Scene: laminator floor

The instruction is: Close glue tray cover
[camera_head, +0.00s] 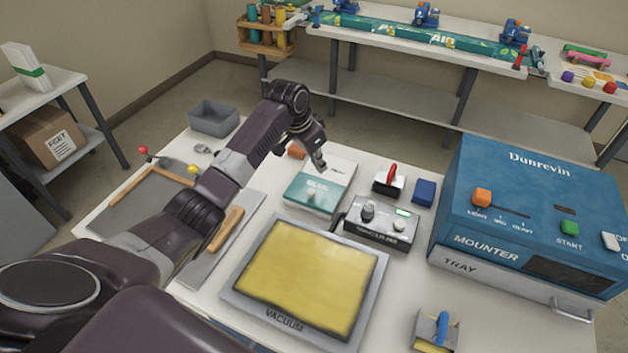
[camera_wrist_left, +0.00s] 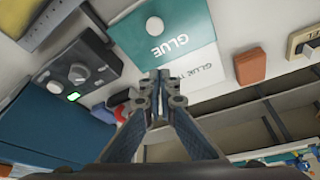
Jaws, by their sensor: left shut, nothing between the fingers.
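The glue tray (camera_head: 333,172) stands on the white table, behind the yellow vacuum board. Its teal cover (camera_head: 306,188), with a pale round knob, shows on the near part, and a white part with print shows behind it. In the left wrist view the teal cover (camera_wrist_left: 188,30) reads GLUE and the white part (camera_wrist_left: 205,84) lies beside it. My left gripper (camera_head: 321,163) is shut and empty, pointing down over the tray's far part; in the wrist view its fingertips (camera_wrist_left: 160,80) overlap the tray's edge. I cannot tell if they touch it. My right gripper is not in view.
A grey control box (camera_head: 382,228) stands right of the tray, near a red-handled tool (camera_head: 391,177) and a blue block (camera_head: 424,192). The blue mounter (camera_head: 535,215) fills the right side. An orange block (camera_wrist_left: 251,66) lies close beside the tray.

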